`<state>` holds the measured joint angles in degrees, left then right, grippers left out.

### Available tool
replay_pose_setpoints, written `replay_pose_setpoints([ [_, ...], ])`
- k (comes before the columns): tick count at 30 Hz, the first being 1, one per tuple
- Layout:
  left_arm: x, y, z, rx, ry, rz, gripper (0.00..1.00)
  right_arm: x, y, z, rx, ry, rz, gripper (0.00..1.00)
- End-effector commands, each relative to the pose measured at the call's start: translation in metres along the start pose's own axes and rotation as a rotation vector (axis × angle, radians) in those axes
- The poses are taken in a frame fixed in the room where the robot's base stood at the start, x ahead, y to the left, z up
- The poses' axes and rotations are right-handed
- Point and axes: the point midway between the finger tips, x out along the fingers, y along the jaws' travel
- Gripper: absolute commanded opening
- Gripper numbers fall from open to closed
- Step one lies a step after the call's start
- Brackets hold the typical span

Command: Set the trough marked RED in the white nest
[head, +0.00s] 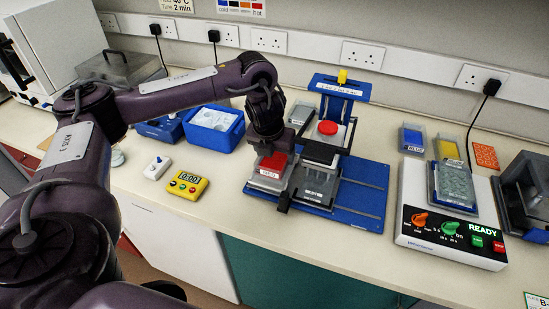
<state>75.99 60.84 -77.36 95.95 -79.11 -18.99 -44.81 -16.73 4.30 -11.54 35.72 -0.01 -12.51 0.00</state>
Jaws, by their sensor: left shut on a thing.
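My left gripper (271,153) reaches down and is shut on the trough with red contents (276,163), whose front label (268,174) appears to read RED. The trough is at the left end of the blue pipetting stand (362,205). A pale rim shows around and below the trough, but I cannot tell whether this is the white nest or whether the trough rests in it. The gripper's fingertips are mostly hidden. My right gripper is not in view.
A red round knob (327,128) and black bars (318,152) stand just right of the trough. A blue tub (214,130) and yellow timer (188,186) are to the left. A white READY device (440,235) stands at right. The front bench is clear.

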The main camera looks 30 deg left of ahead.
Motion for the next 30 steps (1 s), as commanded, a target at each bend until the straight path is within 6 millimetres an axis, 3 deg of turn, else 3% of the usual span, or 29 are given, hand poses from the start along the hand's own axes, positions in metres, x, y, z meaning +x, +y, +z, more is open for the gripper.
replay_pose_setpoints([
  [6, 0.013, 0.000, -0.003, 0.000, -0.004, 0.000, 0.45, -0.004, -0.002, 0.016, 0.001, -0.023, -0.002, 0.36],
  [17, 0.019, 0.000, -0.005, 0.000, -0.003, 0.000, 0.45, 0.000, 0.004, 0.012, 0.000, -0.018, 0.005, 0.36],
  [18, 0.018, 0.000, -0.005, 0.000, -0.002, 0.000, 0.76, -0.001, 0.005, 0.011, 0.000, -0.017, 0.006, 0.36],
  [21, 0.018, 0.000, -0.005, 0.000, -0.002, 0.000, 0.89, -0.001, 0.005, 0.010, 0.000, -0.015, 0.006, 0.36],
  [22, 0.018, 0.000, -0.005, 0.000, -0.002, 0.000, 0.92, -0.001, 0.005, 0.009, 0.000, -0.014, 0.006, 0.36],
  [30, 0.017, 0.000, -0.005, 0.000, -0.002, 0.000, 0.92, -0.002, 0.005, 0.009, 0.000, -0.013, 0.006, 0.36],
])
